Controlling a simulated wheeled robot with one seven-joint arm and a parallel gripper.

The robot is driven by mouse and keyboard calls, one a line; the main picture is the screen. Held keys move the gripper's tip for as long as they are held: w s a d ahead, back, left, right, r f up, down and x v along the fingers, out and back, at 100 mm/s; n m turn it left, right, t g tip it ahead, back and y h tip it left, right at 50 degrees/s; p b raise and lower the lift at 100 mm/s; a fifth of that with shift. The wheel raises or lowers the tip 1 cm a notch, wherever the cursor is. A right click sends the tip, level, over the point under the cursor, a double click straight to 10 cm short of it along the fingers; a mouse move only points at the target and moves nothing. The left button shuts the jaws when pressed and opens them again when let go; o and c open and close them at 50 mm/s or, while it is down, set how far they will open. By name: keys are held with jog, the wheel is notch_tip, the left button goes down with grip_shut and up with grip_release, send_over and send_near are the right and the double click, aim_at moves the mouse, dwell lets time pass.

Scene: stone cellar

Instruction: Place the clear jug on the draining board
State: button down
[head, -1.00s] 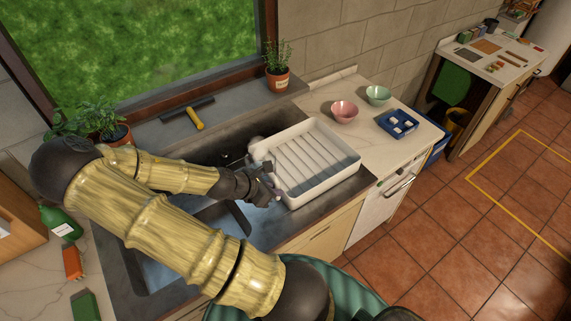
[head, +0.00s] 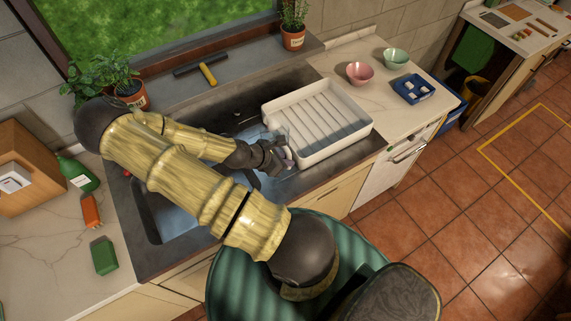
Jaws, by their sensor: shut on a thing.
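The draining board (head: 336,148) is a white ribbed tray with raised walls, at the right end of the dark sink unit. It looks empty. My gripper (head: 284,160) is beside its near left corner, over the sink's edge. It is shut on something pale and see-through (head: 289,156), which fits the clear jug. Only a small part of that shows, so its outline and tilt cannot be told. My gripper and wrist hide much of it.
A pink bowl (head: 360,73), a green bowl (head: 396,58) and a blue tray (head: 413,89) stand right of the draining board. Potted plants (head: 293,28) and a yellow-handled squeegee (head: 207,73) are behind the sink. A green bottle (head: 77,174) is on the left counter.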

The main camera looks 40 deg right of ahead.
jog(key=shift+f+p, duration=0.7)
jog(key=shift+f, duration=1.35)
jog(key=shift+s+f, duration=0.1)
jog(key=c, duration=1.4)
grip_release()
jog(key=shift+o, duration=0.2)
jog(key=b+v, duration=0.3)
jog(key=v, duration=0.9)
jog(key=shift+b, duration=0.4)
